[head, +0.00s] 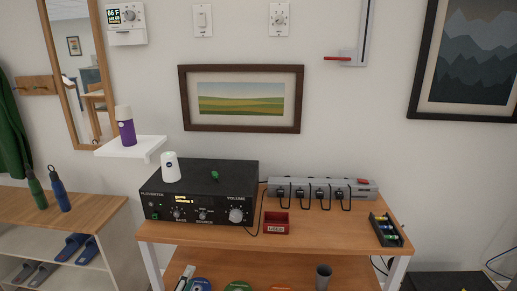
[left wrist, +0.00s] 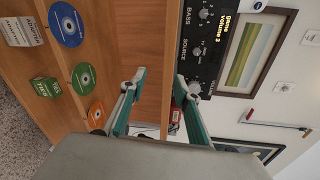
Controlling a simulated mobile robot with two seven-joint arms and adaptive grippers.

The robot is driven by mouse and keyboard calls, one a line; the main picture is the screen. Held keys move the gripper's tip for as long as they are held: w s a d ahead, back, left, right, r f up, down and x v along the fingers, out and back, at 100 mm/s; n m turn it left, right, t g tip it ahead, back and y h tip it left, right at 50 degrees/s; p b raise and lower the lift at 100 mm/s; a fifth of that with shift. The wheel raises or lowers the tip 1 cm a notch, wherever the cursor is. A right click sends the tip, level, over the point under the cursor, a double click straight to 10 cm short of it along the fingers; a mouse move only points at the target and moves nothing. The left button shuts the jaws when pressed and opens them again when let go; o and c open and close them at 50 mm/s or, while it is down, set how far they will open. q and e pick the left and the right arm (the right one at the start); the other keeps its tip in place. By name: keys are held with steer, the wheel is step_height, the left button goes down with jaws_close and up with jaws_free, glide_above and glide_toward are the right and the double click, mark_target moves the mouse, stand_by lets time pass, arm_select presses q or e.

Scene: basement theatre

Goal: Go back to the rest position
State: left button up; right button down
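My left gripper (left wrist: 157,84) shows in the left wrist view, with its two teal-edged fingers spread apart. Nothing sits between the fingertips. It hangs in front of the wooden table (head: 165,230), whose edge and lower shelf show behind it in the left wrist view. The black amplifier (head: 195,212) also shows past the fingers (left wrist: 207,40). Neither gripper can be made out in the head view. My right gripper shows in no frame.
A power strip (head: 300,186), red box (head: 277,223) and battery tray (head: 387,230) are on the table. Discs (left wrist: 66,24) and a grey cup (head: 323,276) are on the lower shelf. A shoe rack (head: 90,215) stands left; a small wall shelf (head: 131,147) juts out above.

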arm_select(q)
steer(key=s+d+f+n+g, duration=0.1)
steer(key=s+f+n, duration=0.3)
steer(key=s, duration=0.4)
steer(key=s+f+n+g+h+p, duration=0.1)
steer(key=s+f+n+g, duration=0.2)
steer(key=s+f+n, duration=0.2)
steer(key=s+d+f+n+g, duration=0.1)
steer(key=s+f+n, duration=0.4)
steer(key=s, duration=0.8)
steer(key=shift+d+f+n+g+p, duration=0.15)
steer(key=shift+d+n+g+p, duration=0.25)
steer(key=shift+n, duration=0.8)
